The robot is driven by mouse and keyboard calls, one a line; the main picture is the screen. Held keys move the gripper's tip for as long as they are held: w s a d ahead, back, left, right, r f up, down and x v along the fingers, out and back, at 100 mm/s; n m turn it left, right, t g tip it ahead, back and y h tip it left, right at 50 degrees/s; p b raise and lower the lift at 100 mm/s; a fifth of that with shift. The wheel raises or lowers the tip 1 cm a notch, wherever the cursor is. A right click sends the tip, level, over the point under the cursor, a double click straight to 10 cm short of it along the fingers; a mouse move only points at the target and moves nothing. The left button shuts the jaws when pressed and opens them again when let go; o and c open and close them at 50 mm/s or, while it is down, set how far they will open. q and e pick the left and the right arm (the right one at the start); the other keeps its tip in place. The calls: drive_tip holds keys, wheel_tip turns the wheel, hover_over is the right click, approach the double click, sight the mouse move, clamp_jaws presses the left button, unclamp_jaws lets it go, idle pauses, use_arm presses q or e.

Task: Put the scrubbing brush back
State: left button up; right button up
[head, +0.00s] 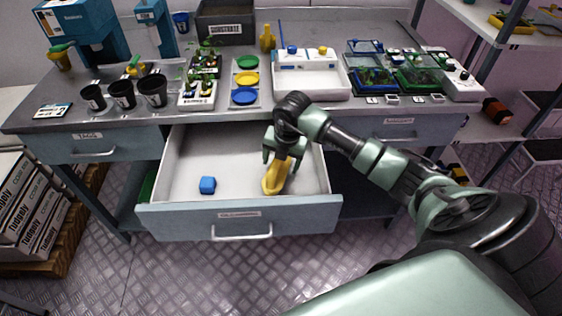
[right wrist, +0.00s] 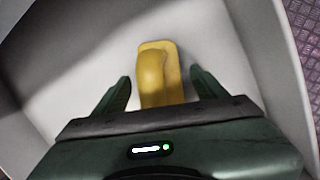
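A yellow object that looks like the scrubbing brush (head: 271,184) is in the open drawer (head: 240,218), right of its middle. It also shows in the right wrist view (right wrist: 158,72), between my fingers. My right gripper (head: 281,163) reaches down into the drawer over the brush. It is open, with one finger on each side of the brush and a gap to both. The brush's lower part is hidden behind the gripper body in the right wrist view. My left gripper is not in view.
The drawer's walls surround the right gripper. The worktop above holds black pots (head: 122,94), coloured dishes (head: 245,79), a white tray (head: 310,82) and a yellow bottle (head: 267,38). The drawer's middle is clear.

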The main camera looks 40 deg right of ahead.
sight(286, 170)
drive_tip(key=shift+r, duration=0.25)
drive_tip(key=v, duration=1.2)
drive_tip(key=shift+f, duration=0.1)
idle(0.7)
